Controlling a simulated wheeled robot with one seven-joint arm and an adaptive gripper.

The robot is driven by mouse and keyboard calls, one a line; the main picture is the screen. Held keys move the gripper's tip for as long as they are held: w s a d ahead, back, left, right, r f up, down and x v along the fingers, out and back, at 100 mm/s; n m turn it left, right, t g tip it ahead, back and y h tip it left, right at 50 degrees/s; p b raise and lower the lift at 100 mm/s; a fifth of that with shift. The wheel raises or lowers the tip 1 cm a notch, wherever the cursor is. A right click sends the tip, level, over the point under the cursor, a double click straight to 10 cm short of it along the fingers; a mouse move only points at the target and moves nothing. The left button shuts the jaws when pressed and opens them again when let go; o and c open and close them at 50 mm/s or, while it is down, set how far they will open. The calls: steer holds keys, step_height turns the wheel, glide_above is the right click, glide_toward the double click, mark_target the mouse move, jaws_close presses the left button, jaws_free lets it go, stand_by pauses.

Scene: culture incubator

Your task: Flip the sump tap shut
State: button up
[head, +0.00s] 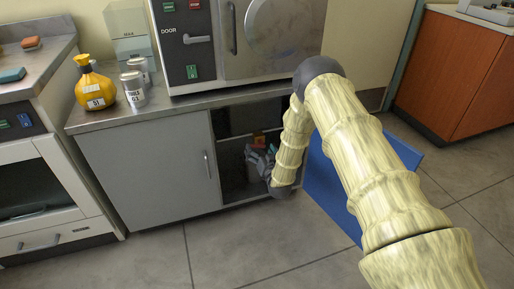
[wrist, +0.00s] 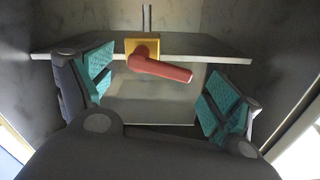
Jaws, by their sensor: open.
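The sump tap shows in the wrist view as a red lever handle (wrist: 160,68) on a yellow body (wrist: 143,46), at the edge of a grey shelf. The lever points to the right and slightly down. My gripper (wrist: 155,92) is open, with teal pads on both sides of the lever and apart from it. In the head view my gripper (head: 262,160) reaches into the open part of the low cabinet. A small part of the red tap (head: 258,139) shows just above it there; the rest is hidden by my gripper.
The grey shelf (wrist: 215,50) spans the cabinet inside, with cabinet walls close on both sides. A grey cabinet door (head: 150,165) is left of the opening. A blue panel (head: 327,190) stands at the right. A yellow flask (head: 93,88) and metal cans (head: 133,90) stand on the counter above.

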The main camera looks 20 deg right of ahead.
mark_target(257, 147)
steer(key=shift+w+b, duration=0.35)
steer(key=shift+w, duration=1.45)
steer(key=c, duration=1)
steer(key=shift+a+f+n+p, duration=0.1)
steer(key=shift+f+n+p, duration=0.15)
steer(key=shift+n, duration=0.55)
steer(key=shift+a+f+n+p, duration=0.15)
steer(key=shift+n+p, duration=0.15)
steer(key=shift+n, duration=0.5)
steer(key=shift+c, duration=0.2)
steer(key=shift+d, duration=0.1)
steer(key=o, duration=1)
steer(key=shift+o, duration=0.2)
steer(key=shift+s, duration=0.1)
